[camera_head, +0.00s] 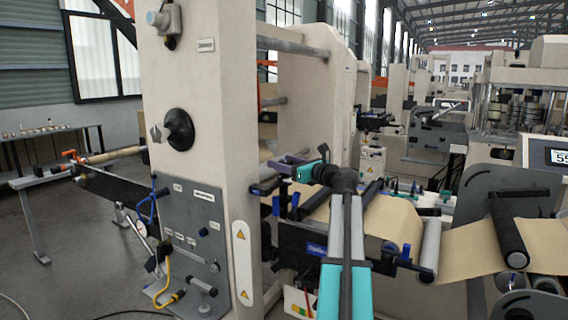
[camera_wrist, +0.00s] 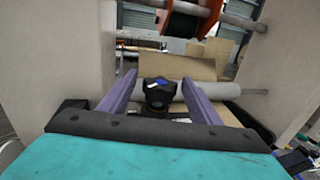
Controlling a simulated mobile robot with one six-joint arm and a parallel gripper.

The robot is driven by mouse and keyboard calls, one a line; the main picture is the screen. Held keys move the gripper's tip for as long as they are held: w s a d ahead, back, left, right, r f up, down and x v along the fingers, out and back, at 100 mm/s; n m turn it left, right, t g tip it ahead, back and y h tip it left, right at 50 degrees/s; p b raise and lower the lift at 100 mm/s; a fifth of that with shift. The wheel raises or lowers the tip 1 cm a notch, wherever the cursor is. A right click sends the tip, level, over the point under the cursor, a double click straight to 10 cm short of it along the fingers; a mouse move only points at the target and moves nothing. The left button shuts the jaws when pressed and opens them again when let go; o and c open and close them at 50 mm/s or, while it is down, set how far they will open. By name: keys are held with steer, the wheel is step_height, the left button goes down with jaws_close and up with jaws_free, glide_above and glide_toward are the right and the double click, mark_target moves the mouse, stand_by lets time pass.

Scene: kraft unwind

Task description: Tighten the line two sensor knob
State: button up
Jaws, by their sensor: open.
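My gripper (camera_head: 272,174) is beside the tall cream machine frame in the head view, at the end of my teal and grey arm. In the wrist view my gripper (camera_wrist: 159,82) has its two purple fingers apart, pointing forward. A black knob (camera_wrist: 159,97) with a blue and white mark on top shows between the fingers, with gaps on both sides. It looks like the sensor knob, but I cannot read a line label. The fingers do not appear to touch it. I cannot make out this knob in the head view.
A grey roller (camera_wrist: 192,98) lies behind the knob, with brown kraft web (camera_wrist: 188,68) beyond. Cream frame walls (camera_wrist: 58,55) stand on both sides. In the head view, kraft web (camera_head: 392,216) and a roller (camera_head: 430,247) lie right of my arm. Open floor is at the left.

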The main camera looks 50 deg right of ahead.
steer(key=c, duration=1.1)
steer(key=shift+o, duration=0.2)
steer(key=shift+a+r+m+h+p, duration=0.1)
steer(key=shift+r+m+h+p, duration=0.05)
steer(key=shift+m+h+p, duration=1.2)
steer(key=m+g+h+p, duration=0.1)
steer(key=h+p, duration=0.3)
steer(key=shift+r+m+p, duration=0.1)
steer(key=shift+m+p, duration=0.25)
steer(key=shift+p, duration=0.05)
steer(key=m+g+h+p, duration=0.1)
steer(key=p, duration=0.3)
steer(key=m+g+h+p, duration=0.1)
steer(key=h+p, duration=0.1)
steer(key=p, duration=0.2)
steer(key=shift+d+r+p, duration=0.15)
steer(key=shift+d+p, duration=0.1)
steer(key=shift+p, duration=0.05)
steer(key=shift+s+d+f+m+g+h+p, duration=0.15)
steer(key=shift+m+g+h+p, duration=0.25)
steer(key=shift+p, duration=0.6)
steer(key=shift+w+a+f+m+g+h+p, duration=0.15)
steer(key=shift+m+h+p, duration=0.35)
steer(key=shift+p, duration=0.5)
steer(key=shift+s+d, duration=0.1)
